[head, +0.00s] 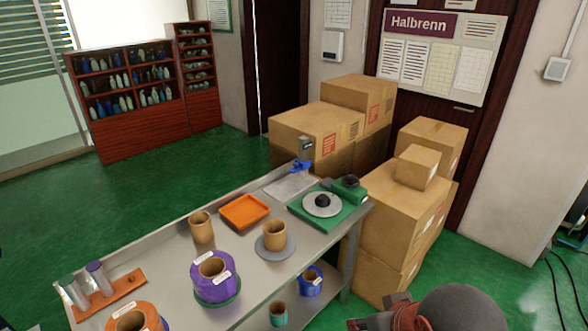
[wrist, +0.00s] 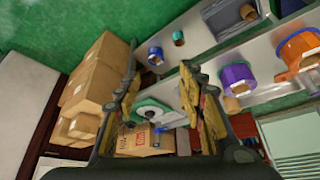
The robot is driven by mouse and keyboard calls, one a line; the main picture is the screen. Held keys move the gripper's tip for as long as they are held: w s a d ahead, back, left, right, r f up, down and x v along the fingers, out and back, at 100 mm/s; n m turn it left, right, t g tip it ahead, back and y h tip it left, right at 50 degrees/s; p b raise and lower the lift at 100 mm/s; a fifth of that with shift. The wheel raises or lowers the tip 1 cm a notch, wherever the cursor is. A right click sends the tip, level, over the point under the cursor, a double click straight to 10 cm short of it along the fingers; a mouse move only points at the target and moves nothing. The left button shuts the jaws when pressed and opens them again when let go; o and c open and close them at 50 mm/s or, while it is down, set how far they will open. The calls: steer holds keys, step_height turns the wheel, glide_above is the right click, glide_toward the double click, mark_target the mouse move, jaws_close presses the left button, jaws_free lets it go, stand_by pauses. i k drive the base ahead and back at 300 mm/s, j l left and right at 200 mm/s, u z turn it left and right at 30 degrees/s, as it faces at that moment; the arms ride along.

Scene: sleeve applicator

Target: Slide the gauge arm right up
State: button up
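The likely gauge arm, a small blue piece (head: 300,167), sits low on a short grey post (head: 305,147) at the far end of the steel bench (head: 180,262). A flat grey plate (head: 290,187) lies at its foot. In the wrist view a small blue spot (wrist: 160,130) may be the same piece, but it is too small to be sure. My gripper (wrist: 160,57) is open and empty, its two fingers wide apart. In the head view only part of my arm shows at the bottom right, well apart from the post.
Beside the post stands a green machine (head: 325,222) with a round grey disc. An orange tray (head: 244,211), tan rolls (head: 201,227) and a purple roll (head: 211,274) stand on the bench. Cardboard boxes (head: 397,215) crowd its far right side. Green floor is clear to the left.

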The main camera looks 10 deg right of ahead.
mark_target(296, 167)
steer(key=i+l+u, duration=0.45)
steer(key=i+l, duration=0.25)
steer(key=i, duration=0.2)
steer(key=i+l+u, duration=0.45)
steer(key=i+l, duration=0.35)
steer(key=l, duration=0.2)
